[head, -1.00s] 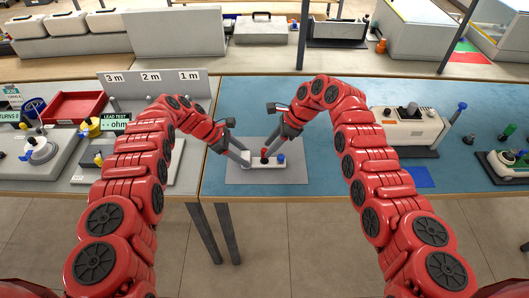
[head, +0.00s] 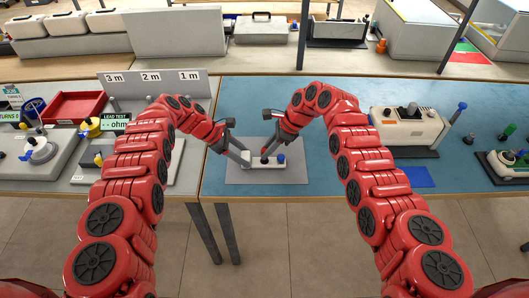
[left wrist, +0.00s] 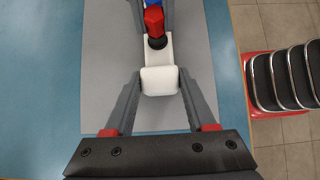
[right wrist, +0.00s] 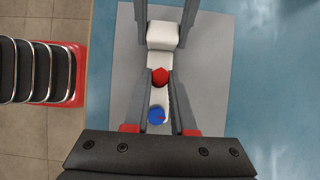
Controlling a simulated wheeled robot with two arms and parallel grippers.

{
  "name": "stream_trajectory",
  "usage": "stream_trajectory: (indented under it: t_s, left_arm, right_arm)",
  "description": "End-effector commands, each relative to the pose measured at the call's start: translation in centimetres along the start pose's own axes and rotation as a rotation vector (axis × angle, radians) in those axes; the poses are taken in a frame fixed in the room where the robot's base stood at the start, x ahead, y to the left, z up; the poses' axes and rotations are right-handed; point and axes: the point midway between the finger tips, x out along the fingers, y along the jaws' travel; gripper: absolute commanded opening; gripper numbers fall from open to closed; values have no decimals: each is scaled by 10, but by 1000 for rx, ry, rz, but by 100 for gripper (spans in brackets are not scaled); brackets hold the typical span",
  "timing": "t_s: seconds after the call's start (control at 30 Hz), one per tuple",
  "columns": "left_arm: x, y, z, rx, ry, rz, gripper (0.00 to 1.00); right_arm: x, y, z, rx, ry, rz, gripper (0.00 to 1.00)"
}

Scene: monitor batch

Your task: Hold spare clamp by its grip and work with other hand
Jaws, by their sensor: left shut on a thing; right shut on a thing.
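The spare clamp is a small white bar (head: 268,163) lying on a grey mat (head: 237,177) on the blue bench. It has a white block grip (left wrist: 160,80) at its left end, a red knob (right wrist: 160,76) in the middle and a blue knob (right wrist: 157,115) at its right end. My left gripper (head: 246,158) is shut on the white grip, one finger on each side. My right gripper (head: 266,157) has its fingers around the red knob and is shut on it. In the head view the right fingers mostly hide the red knob.
A white device with a dark base (head: 410,127) stands to the right, with a blue pad (head: 416,177) in front. On the left bench are a red tray (head: 72,107) and a lead test station (head: 90,155). Blue bench surface around the mat is free.

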Motion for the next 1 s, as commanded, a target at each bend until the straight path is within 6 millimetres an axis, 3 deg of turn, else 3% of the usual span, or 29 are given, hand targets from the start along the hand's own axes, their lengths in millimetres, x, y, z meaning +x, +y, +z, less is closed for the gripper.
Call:
stream_trajectory:
  t_s: [0.37, 1.0]
  left_arm:
    - [0, 0, 0, 0, 1, 0, 0]
    - [0, 0, 0, -1, 1, 0, 0]
  right_arm:
    - [-3, 0, 1, 0, 0, 0, 0]
    - [-33, -1, 19, -1, 0, -3, 0]
